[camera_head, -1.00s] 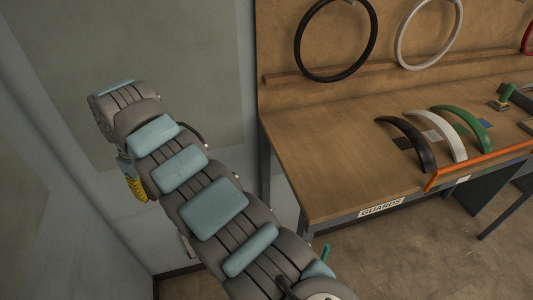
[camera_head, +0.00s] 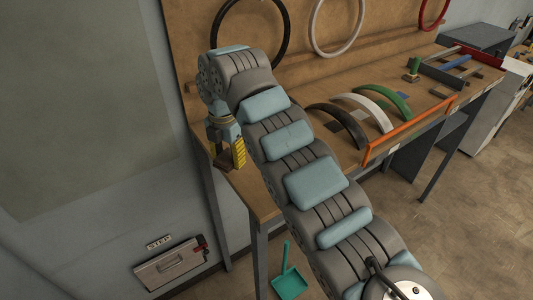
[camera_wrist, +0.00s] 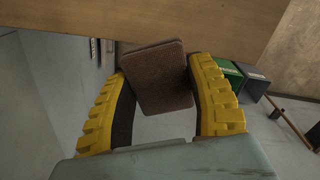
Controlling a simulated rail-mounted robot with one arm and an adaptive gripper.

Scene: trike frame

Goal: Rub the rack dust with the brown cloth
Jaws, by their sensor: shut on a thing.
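In the wrist view, the brown cloth (camera_wrist: 158,78) is a flat, rounded brown pad between the two yellow fingers of my gripper (camera_wrist: 160,88). My gripper is shut on it. A frame-like rack with red and blue bars (camera_head: 457,65) stands at the far right of the bench. I cannot make out any dust on it at this size.
The wooden workbench (camera_head: 250,190) carries black, white and green curved guards (camera_head: 362,110) behind an orange bar (camera_head: 410,132). Rings hang on the backboard. A wall box (camera_head: 170,265) is at lower left; a teal dustpan (camera_head: 289,284) lies on the floor. Floor at right is open.

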